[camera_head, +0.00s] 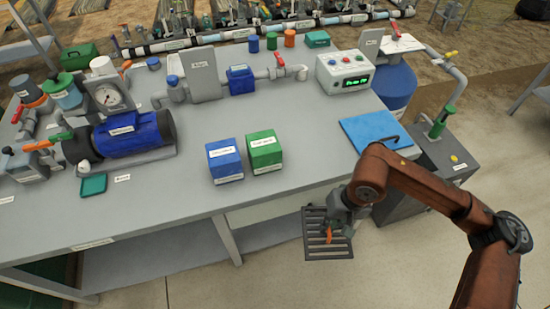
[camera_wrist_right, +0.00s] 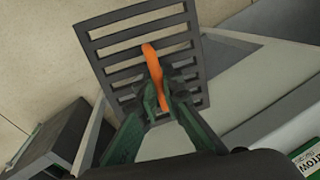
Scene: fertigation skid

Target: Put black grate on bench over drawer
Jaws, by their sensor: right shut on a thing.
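The black grate (camera_head: 328,254) is a flat slotted plate with an orange grip (camera_head: 329,237) on it. My right gripper (camera_head: 336,222) is shut on the grate's orange grip. The grate hangs in the air off the bench's (camera_head: 305,135) near edge, to the right of a bench leg. In the right wrist view the grate (camera_wrist_right: 137,32) lies ahead of the fingers (camera_wrist_right: 160,98), with the orange grip (camera_wrist_right: 152,65) between them. I cannot make out a drawer in either view. My left gripper is not in view.
A green box (camera_head: 264,155) and a blue box (camera_head: 224,164) stand near the bench's front edge. A blue panel with a black handle (camera_head: 365,130) lies at the right end. A control box (camera_head: 345,72) stands behind it. The bench surface between these is clear.

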